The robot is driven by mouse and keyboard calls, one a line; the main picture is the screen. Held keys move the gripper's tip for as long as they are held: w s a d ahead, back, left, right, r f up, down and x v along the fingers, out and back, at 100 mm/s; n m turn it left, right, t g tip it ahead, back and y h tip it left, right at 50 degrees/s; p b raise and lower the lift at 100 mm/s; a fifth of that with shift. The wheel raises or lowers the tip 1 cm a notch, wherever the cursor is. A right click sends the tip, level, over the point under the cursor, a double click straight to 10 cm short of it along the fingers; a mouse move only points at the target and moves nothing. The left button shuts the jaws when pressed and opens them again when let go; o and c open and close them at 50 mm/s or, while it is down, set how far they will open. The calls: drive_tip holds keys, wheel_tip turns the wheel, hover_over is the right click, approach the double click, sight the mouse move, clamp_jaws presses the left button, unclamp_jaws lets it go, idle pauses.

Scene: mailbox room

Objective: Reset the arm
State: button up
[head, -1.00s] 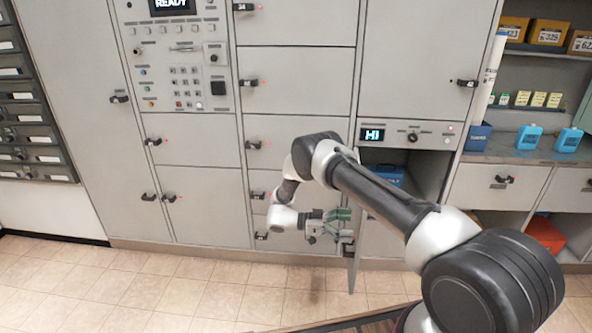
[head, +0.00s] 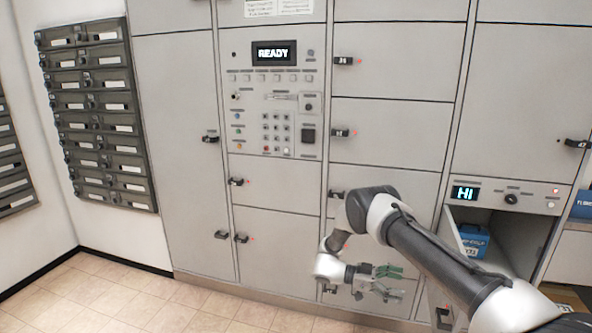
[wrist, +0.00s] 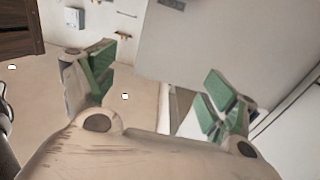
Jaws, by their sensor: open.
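My gripper (head: 386,281) is at the lower middle right in the head view, in front of the grey lockers. Its green-padded fingers are spread apart in the wrist view (wrist: 158,92), with nothing between them. My arm reaches in from the lower right and bends down at the elbow. An open compartment (head: 513,237) is to the right of the gripper, with a blue box (head: 472,240) inside. Its door seems to hang open below, partly hidden by my arm.
A grey locker wall (head: 270,185) with black handles fills the middle. A control panel (head: 272,110) shows READY, and a small display (head: 465,193) reads HI. Dark mailboxes (head: 97,117) hang on the left wall. The tiled floor (head: 120,300) at lower left is clear.

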drive_tip(key=w+d+f+n+t+y, duration=0.2)
drive_tip(key=w+f+n+t+y, duration=0.25)
drive_tip(key=w+f+t, duration=0.55)
drive_tip(key=w+a+r+n+t+y, duration=0.35)
drive_tip(key=w+a+n+y, duration=0.35)
drive_tip(key=a+y, duration=0.3)
drive_tip(key=s+a+r+n+g+y, duration=0.25)
drive_tip(key=s+r, duration=0.35)
drive_tip(key=r, duration=0.4)
drive_tip(key=s+a+r+n+g+y, duration=0.2)
drive_tip(key=s+r+n+y, duration=0.15)
drive_tip(key=s+r, duration=0.45)
drive_tip(key=s+d+r+n+h, duration=0.1)
drive_tip(key=s+d+r, duration=0.4)
drive_tip(key=s+r, duration=0.4)
drive_tip(key=s+d+r+n+h, duration=0.1)
drive_tip(key=s+d+r, duration=0.5)
drive_tip(key=s+r, duration=0.4)
drive_tip(key=s+d+r+n+t+h, duration=0.1)
drive_tip(key=s+d+r, duration=0.4)
drive_tip(key=s+r, duration=0.5)
drive_tip(key=s+n, duration=0.1)
drive_tip(key=s, duration=0.3)
drive_tip(key=shift+s+d, duration=0.2)
drive_tip(key=shift+s, duration=0.15)
